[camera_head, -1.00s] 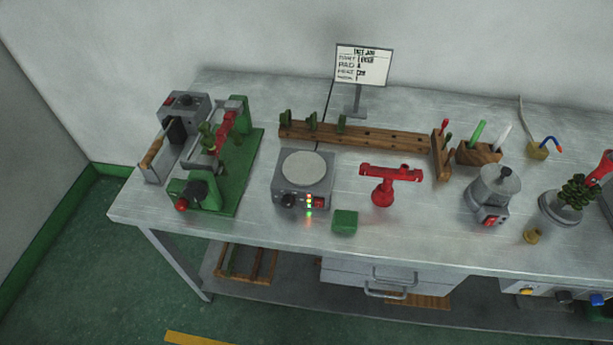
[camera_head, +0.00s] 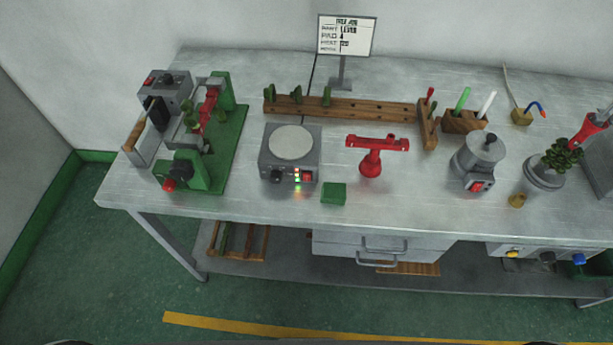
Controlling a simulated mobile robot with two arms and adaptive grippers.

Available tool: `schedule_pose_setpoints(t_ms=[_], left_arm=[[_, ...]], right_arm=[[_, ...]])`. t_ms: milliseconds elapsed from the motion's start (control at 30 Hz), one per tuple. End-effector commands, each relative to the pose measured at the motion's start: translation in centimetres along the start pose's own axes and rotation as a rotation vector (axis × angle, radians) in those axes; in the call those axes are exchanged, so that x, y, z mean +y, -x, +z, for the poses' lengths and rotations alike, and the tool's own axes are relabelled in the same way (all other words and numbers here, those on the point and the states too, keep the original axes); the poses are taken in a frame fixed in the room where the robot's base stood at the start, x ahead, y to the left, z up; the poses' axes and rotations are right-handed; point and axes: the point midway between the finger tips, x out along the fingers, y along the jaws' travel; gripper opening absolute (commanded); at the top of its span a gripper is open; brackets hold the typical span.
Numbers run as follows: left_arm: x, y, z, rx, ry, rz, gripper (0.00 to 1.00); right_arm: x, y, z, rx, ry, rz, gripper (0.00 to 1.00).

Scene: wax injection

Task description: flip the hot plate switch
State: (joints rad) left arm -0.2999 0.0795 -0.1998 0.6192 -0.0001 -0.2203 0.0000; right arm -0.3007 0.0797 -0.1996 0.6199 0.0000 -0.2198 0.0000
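The hot plate (camera_head: 267,160) is a grey box with a round pale plate (camera_head: 291,142) on top. It stands on the metal workbench (camera_head: 235,205), left of the middle. Its front has a dark knob (camera_head: 277,176), a column of small lit lights (camera_head: 297,176) in red, yellow and green, and a red switch (camera_head: 308,177) at the right. The switch is too small to tell its position. Neither of my grippers is in view; only dark shapes show at the bottom edge.
A grey pot (camera_head: 478,160) stands farther right.

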Motion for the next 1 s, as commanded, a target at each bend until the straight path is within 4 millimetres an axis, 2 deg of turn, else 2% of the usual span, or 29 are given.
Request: schedule_pose_setpoints(t_ms=[200,567,1000], left_arm=[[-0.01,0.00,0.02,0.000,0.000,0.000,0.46],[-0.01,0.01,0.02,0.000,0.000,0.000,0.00],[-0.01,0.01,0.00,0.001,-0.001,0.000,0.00]], right_arm=[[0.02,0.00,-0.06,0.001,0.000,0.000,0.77],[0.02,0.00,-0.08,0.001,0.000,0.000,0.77],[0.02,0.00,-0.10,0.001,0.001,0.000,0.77]])
